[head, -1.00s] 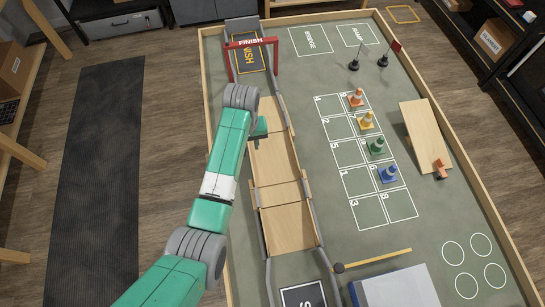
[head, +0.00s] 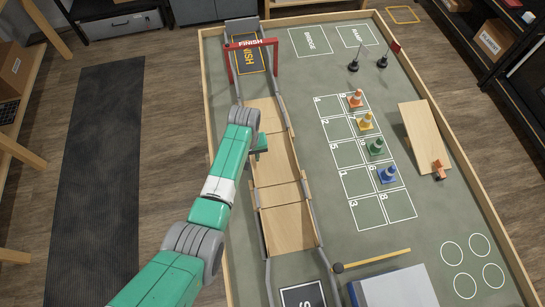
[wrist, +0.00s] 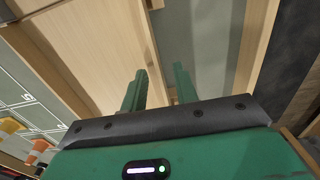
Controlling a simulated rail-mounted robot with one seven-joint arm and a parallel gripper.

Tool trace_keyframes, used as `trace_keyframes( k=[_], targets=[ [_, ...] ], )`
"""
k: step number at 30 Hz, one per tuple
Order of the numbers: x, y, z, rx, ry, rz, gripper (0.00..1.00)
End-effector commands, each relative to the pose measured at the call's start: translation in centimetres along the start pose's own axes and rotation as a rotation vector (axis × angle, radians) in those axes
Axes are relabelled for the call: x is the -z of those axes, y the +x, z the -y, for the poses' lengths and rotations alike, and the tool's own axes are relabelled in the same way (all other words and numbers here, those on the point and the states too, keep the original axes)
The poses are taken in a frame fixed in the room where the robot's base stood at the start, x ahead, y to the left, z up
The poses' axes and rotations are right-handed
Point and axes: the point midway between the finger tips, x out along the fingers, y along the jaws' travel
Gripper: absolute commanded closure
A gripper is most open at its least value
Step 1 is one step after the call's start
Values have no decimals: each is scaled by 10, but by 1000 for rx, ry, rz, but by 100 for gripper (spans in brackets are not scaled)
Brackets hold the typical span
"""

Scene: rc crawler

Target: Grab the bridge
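Pale wooden deck panels (head: 284,227) lie end to end between grey rails on the left of the course. No part of them is labelled as the bridge, so I cannot tell which piece it is. My gripper (head: 261,146) is over the middle panels, partly hidden by my arm. In the wrist view my gripper (wrist: 158,84) has two green fingers apart, with nothing visibly held between them. A wooden panel (wrist: 100,45) shows left of the fingers and a grey strip of floor beyond them. Contact cannot be told.
A red finish arch (head: 251,43) stands at the far end of the track. A marked bridge square (head: 310,41) is empty. A tilted wooden board (head: 424,134) is at the right.

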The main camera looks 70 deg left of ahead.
Motion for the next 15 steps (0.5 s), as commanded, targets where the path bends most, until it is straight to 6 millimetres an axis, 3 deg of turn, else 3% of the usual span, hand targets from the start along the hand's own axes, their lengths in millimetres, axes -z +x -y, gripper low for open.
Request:
trace_keyframes(
  k=[1,4,15],
  targets=[
    [0,0,0,0,0,0,80],
    [0,0,0,0,0,0,99],
    [0,-2,0,0,1,-1,100]
  ],
)
